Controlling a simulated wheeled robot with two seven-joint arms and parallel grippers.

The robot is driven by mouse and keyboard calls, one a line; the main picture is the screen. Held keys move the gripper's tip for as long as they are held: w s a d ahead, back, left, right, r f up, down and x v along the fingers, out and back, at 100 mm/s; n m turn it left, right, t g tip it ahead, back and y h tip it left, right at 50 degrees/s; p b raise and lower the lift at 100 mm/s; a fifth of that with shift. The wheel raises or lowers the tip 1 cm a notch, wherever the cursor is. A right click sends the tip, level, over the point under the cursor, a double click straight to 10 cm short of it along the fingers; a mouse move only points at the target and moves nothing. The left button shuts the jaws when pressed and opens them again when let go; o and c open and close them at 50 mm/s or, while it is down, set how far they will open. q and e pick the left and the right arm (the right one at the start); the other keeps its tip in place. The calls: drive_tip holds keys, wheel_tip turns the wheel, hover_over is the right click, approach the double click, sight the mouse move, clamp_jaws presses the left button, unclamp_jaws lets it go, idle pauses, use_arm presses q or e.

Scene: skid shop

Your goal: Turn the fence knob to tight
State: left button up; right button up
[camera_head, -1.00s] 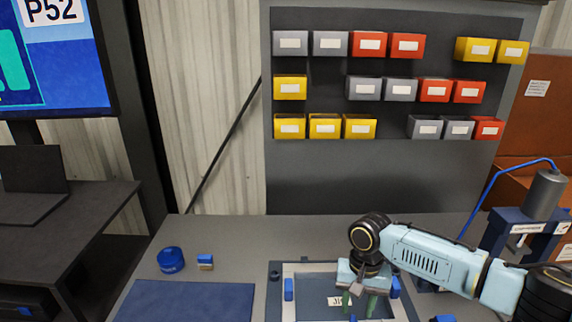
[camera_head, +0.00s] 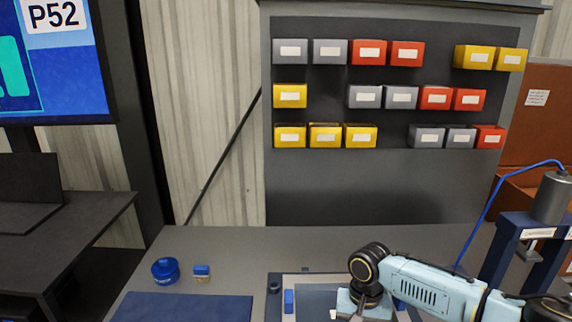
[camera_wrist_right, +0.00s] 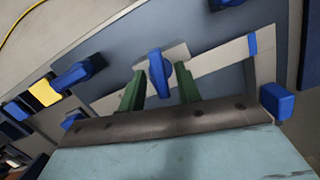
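In the right wrist view a blue knob (camera_wrist_right: 160,72) with an elongated grip stands on a pale plate of the jig. The two green fingers of my right gripper (camera_wrist_right: 159,88) are apart, one on each side of the knob. Gaps show between the knob and both fingers. I cannot tell how deep the knob sits between the fingertips. In the head view my right gripper (camera_head: 364,308) is at the bottom edge over the jig frame (camera_head: 274,306), and its fingertips are cut off. My left gripper is not in view.
Other blue blocks, one of them (camera_wrist_right: 277,101), stand around the jig in the right wrist view. In the head view a blue tin (camera_head: 165,270) and a small blue-topped block (camera_head: 202,272) sit left. A blue press (camera_head: 532,240) stands right. Bins (camera_head: 325,135) hang behind.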

clamp_jaws()
drive_tip(key=shift+n+p, duration=0.3)
drive_tip(key=shift+p, duration=0.05)
drive_tip(key=shift+o, duration=0.9)
unclamp_jaws()
